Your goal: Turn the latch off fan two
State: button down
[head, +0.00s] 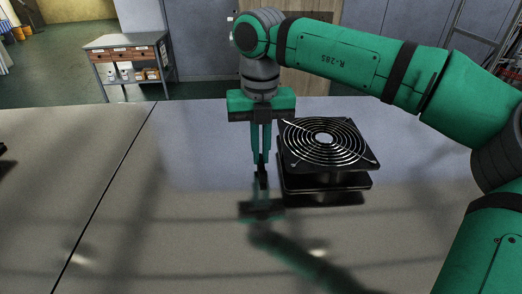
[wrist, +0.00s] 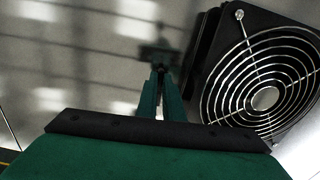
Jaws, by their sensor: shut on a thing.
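A square black fan (head: 326,144) with a round wire guard stands on the shiny grey surface, just right of my gripper in the head view. It also fills the right of the wrist view (wrist: 265,75). My gripper (head: 262,172) points straight down beside the fan's left side. Its fingers are closed together, shut on a small dark piece, which I take as the latch; the fingertips mostly hide it. In the wrist view the fingertips (wrist: 160,70) sit left of the fan's dark side wall. I cannot make out the latch's angle.
The smooth surface (head: 180,170) is clear left of and in front of my gripper, with a seam farther left. A dark object (head: 3,150) shows at the left edge. A drawer cart (head: 128,60) stands behind. My arm passes above and right of the fan.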

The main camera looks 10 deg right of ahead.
jog(key=shift+m, duration=0.5)
jog(key=c, duration=1.9)
grip_release()
